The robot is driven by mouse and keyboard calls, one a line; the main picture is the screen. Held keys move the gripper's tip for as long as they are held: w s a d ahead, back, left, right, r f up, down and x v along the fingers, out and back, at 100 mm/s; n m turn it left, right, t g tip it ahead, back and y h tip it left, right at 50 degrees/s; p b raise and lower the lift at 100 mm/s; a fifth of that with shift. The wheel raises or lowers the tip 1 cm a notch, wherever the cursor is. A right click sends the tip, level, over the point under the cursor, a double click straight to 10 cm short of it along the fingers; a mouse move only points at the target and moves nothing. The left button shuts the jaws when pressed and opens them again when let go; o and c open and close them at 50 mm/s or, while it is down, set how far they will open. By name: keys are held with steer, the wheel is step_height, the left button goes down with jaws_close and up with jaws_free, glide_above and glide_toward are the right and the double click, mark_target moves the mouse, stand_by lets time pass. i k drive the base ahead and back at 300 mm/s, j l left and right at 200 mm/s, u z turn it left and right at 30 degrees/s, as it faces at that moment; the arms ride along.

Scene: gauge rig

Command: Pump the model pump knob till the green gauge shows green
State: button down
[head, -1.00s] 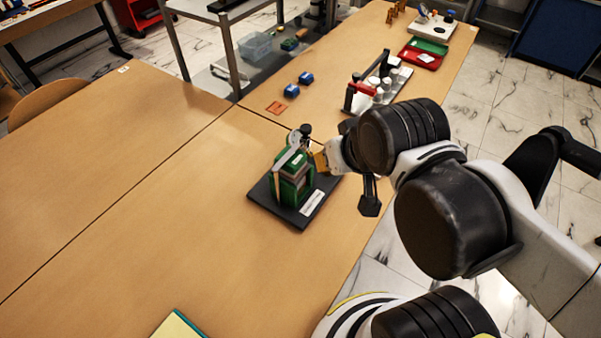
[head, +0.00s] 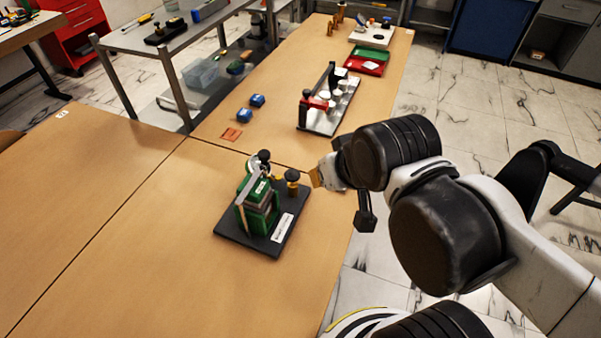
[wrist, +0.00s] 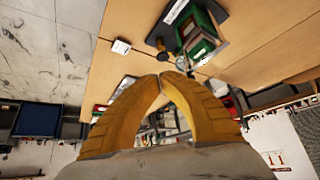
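The green model pump (head: 258,206) stands upright on a black base plate (head: 238,238) with a white label, on the wooden table. A black knob (head: 292,175) on a brass-coloured stem rises from the plate's far right part. A grey arm and a black ball top the green body. No gauge reading can be made out. My gripper (head: 317,178) is just right of the knob, apart from it. In the wrist view its yellow fingers (wrist: 166,76) meet at the tips with nothing seen between them. The green body (wrist: 203,45) shows above and right of them there.
Behind the pump lie an orange square (head: 231,134), two blue blocks (head: 250,107) and a rack with white pieces (head: 325,118). Red and green trays (head: 366,62) are farther back. The table left of the pump is clear.

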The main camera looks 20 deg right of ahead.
mark_target(292, 175)
steer(key=i+l+u, duration=0.15)
steer(key=l+u, duration=0.35)
steer(key=l, duration=0.15)
steer(key=l+u, duration=0.5)
steer(key=l, duration=0.2)
steer(key=i, duration=0.05)
